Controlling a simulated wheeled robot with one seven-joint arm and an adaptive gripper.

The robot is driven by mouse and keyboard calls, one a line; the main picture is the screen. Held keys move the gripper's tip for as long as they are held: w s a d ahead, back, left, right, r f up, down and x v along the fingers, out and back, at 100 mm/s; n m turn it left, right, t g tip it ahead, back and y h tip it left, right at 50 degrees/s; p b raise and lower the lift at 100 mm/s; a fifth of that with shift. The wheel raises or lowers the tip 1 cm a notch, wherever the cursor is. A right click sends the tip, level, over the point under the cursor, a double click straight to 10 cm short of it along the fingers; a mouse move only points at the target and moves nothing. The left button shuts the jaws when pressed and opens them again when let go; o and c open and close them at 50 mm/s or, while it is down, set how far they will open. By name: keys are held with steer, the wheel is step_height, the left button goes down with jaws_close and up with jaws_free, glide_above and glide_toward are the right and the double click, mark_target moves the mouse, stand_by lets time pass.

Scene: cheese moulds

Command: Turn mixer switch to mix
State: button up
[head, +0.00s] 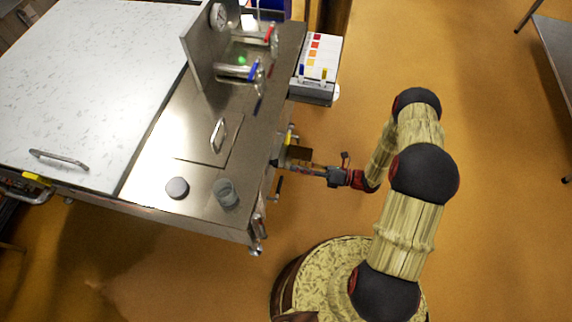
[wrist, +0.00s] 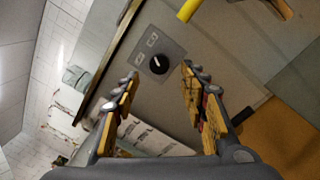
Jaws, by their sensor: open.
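The mixer switch (wrist: 159,64) is a round black knob with a white pointer mark on a grey plate (wrist: 150,45) in the wrist view. Two small light labels sit on the plate beside the knob; their wording is too small to read. My gripper (wrist: 160,72) is open, with one finger on each side of the knob in the picture and nothing between the fingers. I cannot tell how far the fingertips are from the knob. In the head view my gripper (head: 280,163) is at the side of the steel vat bench, and the switch is hidden there.
A yellow handle (wrist: 188,10) is near the switch. A box with coloured labels (head: 316,65) hangs at the bench side.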

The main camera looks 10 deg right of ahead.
steer(key=shift+v, duration=2.8)
